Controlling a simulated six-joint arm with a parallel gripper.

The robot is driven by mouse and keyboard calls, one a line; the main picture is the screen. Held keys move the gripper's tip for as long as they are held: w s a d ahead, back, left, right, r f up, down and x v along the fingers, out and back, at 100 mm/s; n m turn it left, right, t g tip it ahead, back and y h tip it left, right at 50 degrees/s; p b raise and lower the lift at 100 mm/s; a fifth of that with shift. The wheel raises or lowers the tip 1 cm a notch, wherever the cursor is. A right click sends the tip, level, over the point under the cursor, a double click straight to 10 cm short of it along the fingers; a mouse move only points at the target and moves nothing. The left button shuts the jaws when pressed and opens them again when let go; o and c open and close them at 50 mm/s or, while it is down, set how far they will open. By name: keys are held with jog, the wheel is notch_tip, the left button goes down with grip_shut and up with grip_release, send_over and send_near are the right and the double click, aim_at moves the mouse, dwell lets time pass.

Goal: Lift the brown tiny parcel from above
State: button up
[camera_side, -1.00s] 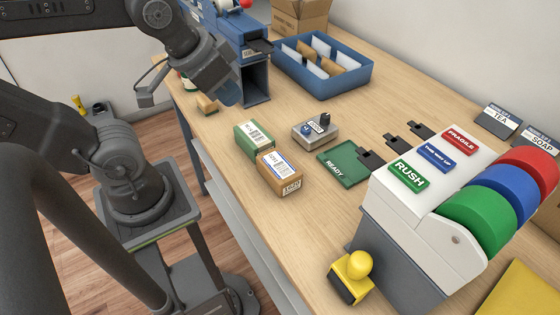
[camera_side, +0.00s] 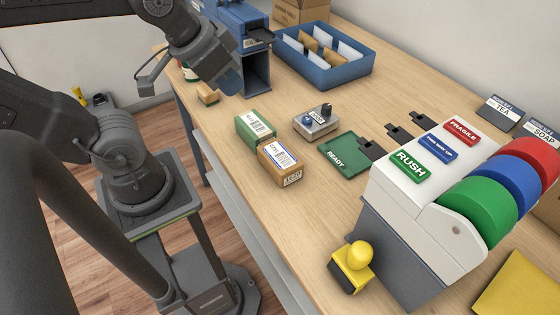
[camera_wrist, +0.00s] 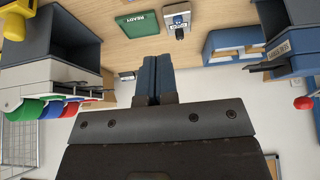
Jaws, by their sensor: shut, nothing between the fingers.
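A very small plain brown parcel (camera_side: 208,97) lies on the counter near its left edge, in the side view. A larger brown parcel (camera_side: 280,163) with a white label lies further forward, against a green parcel (camera_side: 255,130). My gripper (camera_side: 231,82) is above the counter, close behind and to the right of the very small parcel in the picture, and apart from it. In the wrist view my gripper (camera_wrist: 156,75) has its two blue fingers together with nothing between them. I see no brown parcel in the wrist view.
A blue dispenser (camera_side: 256,78) stands right beside my gripper. A blue tray (camera_side: 345,76) holds envelopes. A grey device (camera_side: 317,128), a green READY mat (camera_side: 345,160), a white label machine (camera_side: 428,220) and a yellow stamp (camera_side: 352,262) stand further right.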

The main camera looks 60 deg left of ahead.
jog(key=o, duration=1.7)
jog(key=shift+o, duration=0.2)
jog(key=m+g+y, duration=0.2)
jog(key=m+g, duration=0.4)
jog(key=m, duration=1.2)
send_near(280, 155)
jog(key=f, duration=0.2)
jog(key=a+f, duration=0.1)
jog(key=f, duration=0.3)
jog(key=shift+w+a, duration=0.15)
jog(key=shift+a, duration=0.25)
jog(key=shift+s+a+f, duration=0.1)
jog(key=shift+s+f, duration=0.05)
jog(key=shift+f, duration=1.2)
jog(key=shift+s+f, duration=0.1)
jog(key=shift+f, duration=1.2)
